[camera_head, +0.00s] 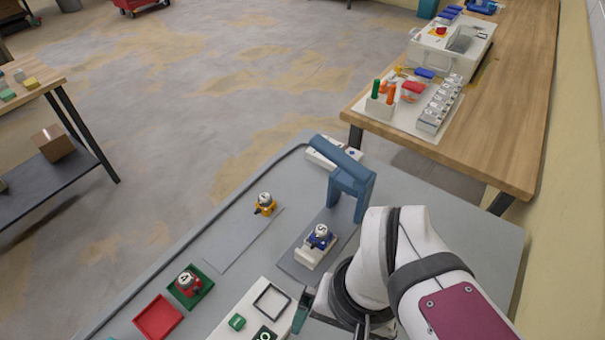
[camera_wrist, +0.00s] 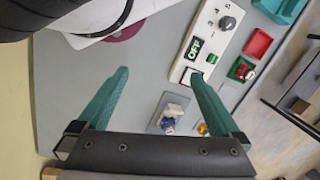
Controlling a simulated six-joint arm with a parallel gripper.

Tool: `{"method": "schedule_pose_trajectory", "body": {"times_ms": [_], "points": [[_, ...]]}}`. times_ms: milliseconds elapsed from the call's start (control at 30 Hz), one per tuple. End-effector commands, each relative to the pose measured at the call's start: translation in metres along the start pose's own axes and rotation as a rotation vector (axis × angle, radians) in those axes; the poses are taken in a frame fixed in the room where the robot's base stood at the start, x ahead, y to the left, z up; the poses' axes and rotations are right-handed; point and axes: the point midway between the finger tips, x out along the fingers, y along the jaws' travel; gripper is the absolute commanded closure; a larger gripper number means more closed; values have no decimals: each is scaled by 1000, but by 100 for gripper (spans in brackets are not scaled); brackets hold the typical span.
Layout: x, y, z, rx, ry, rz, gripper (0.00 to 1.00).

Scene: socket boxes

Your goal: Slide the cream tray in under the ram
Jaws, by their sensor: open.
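The cream tray (camera_head: 308,260) sits on a grey strip (camera_head: 295,268) in front of the ram's blue frame (camera_head: 352,186). A blue socket piece with a white numbered top (camera_head: 320,236) stands on the tray. The tray also shows in the wrist view (camera_wrist: 177,102). My gripper (camera_wrist: 160,73) has two teal fingers spread apart with nothing held between them. In the head view it is low, nearer the camera than the tray and apart from it, partly hidden by my arm.
A cream panel (camera_wrist: 210,38) with a knob and an OFF sign lies close by. A yellow piece (camera_head: 265,206), a green tray with a red piece (camera_head: 190,285) and an empty red tray (camera_head: 158,317) are to the left. Bare table lies around the strip.

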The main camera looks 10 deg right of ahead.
Motion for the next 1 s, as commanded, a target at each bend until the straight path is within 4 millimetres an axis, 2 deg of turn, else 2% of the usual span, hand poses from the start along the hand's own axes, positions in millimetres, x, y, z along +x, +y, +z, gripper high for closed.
{"method": "schedule_pose_trajectory", "body": {"times_ms": [267, 367, 467, 533, 633, 733, 867, 1000], "points": [[-1, -1, -2, 3, 1, 2, 0], [-8, -15, -34, 52, 9, 29, 0], [-10, -44, -96, 144, 38, 71, 0], [-2, -64, -137, 204, 63, 93, 0], [15, -86, -179, 266, 93, 110, 0], [26, -96, -198, 296, 110, 116, 0], [45, -94, -202, 303, 110, 119, 0], [86, -88, -205, 303, 107, 121, 0]]}}
